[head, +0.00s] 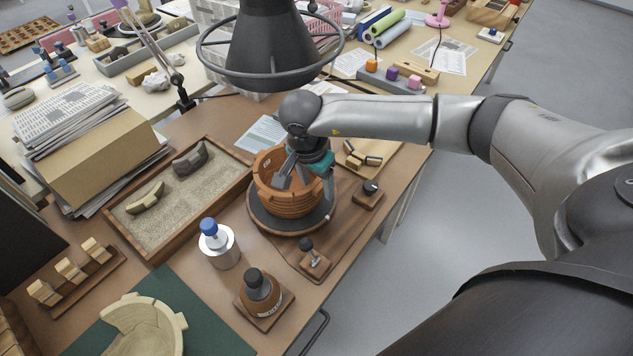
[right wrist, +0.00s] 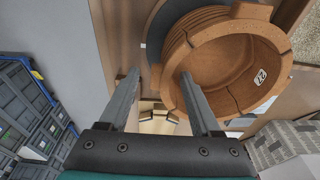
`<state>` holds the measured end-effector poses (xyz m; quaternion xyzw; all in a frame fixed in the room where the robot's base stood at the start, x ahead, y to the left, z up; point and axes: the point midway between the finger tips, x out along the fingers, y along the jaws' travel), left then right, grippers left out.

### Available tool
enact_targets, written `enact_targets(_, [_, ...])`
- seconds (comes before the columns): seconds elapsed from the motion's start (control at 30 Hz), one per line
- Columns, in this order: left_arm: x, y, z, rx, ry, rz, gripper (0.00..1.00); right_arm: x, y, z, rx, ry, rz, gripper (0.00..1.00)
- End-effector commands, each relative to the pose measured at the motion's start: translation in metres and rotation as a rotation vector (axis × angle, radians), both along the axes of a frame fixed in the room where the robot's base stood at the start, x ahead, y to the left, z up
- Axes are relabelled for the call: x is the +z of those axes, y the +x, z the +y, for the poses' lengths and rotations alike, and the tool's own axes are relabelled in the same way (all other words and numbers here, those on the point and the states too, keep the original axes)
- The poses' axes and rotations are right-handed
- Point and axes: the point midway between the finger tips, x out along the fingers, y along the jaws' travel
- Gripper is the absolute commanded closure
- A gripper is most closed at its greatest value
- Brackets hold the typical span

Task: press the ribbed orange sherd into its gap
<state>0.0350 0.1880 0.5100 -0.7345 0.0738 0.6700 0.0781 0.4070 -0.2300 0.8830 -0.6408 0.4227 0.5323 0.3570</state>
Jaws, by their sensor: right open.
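The orange pot (head: 268,172) stands on a dark round turntable (head: 263,222), with ribbed outer walls. In the right wrist view the pot (right wrist: 258,60) shows its hollow inside, a small number label and dark joint lines in its wall. A piece of wall (right wrist: 175,72) lies between my fingers; I cannot tell surely whether it is the ribbed sherd or how fully it is seated. My right gripper (head: 285,180) is at the pot's rim, and in the right wrist view it (right wrist: 158,78) is open, one finger outside the wall and one over the inside. My left gripper is not in view.
A sand tray (head: 190,205) with two grey-brown sherds lies left of the pot. A blue-capped metal jar (head: 218,245) and a brown bottle (head: 260,292) stand in front. A wooden tray (head: 368,158) with small pieces is behind right. A dark lamp hood (head: 268,50) hangs above.

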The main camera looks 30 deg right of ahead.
Motion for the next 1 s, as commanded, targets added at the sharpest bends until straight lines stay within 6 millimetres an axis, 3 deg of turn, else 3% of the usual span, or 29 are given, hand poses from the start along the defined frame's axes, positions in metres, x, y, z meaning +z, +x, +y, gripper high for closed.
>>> enact_targets(0.23, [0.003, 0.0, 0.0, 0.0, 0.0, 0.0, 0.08, 0.016, 0.0, 0.003, 0.001, 0.002, -0.004, 0.35])
enact_targets(0.7, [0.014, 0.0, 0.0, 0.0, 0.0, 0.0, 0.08, 0.12, -0.008, 0.02, 0.002, 0.001, -0.004, 0.35])
enact_targets(1.0, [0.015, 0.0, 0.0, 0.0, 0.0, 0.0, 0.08, 0.149, -0.012, 0.025, 0.0, 0.0, 0.0, 0.35])
